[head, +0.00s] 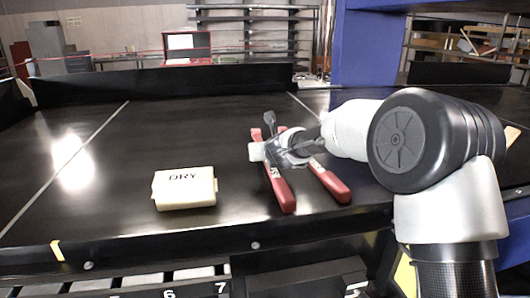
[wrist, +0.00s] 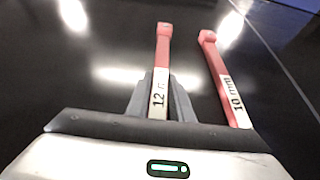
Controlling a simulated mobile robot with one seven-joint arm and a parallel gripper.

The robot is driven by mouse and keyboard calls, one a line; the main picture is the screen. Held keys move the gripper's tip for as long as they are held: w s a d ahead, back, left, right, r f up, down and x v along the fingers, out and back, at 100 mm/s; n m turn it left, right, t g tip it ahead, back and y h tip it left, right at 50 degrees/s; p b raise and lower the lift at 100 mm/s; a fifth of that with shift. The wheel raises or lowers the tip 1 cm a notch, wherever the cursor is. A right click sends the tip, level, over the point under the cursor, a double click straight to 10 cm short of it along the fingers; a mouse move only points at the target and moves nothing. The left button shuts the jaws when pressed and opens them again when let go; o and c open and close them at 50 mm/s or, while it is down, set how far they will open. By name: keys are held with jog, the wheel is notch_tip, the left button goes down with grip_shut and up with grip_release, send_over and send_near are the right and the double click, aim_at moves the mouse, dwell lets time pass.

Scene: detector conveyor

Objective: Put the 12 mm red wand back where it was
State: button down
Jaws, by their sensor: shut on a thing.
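The 12 mm red wand (wrist: 163,55) is between my gripper's fingers in the wrist view, with its white "12" label low between them. In the head view it is the left wand (head: 283,190), its near end pointing toward the front edge. My gripper (wrist: 160,88) is shut on it; in the head view my gripper (head: 275,150) partly hides the wand's middle. The wand is at or just above the black belt; I cannot tell whether it touches. The 10 mm red wand (wrist: 220,75) lies to its right, apart from it and angled away at the near end (head: 332,184).
A cream box marked "DRY" (head: 185,188) sits on the black belt (head: 110,165) left of the wands. The belt's front rail (head: 200,238) carries numbers below. A low black wall (head: 165,82) runs along the back. The belt left of the box is clear.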

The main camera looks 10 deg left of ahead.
jog(key=c, duration=1.6)
grip_release()
jog(key=shift+f, duration=0.15)
jog(key=shift+o, duration=0.2)
jog(key=shift+d, duration=0.1)
jog(key=shift+d+r+p, duration=0.1)
jog(key=shift+r+p, duration=0.25)
jog(key=shift+p, duration=0.1)
jog(key=shift+w+r+p, duration=0.1)
jog(key=shift+r+p, duration=0.45)
jog(key=shift+p, duration=0.05)
notch_tip(320, 180, up, 5)
jog(key=b, duration=0.3)
send_over(273, 169)
jog(key=shift+f, duration=0.1)
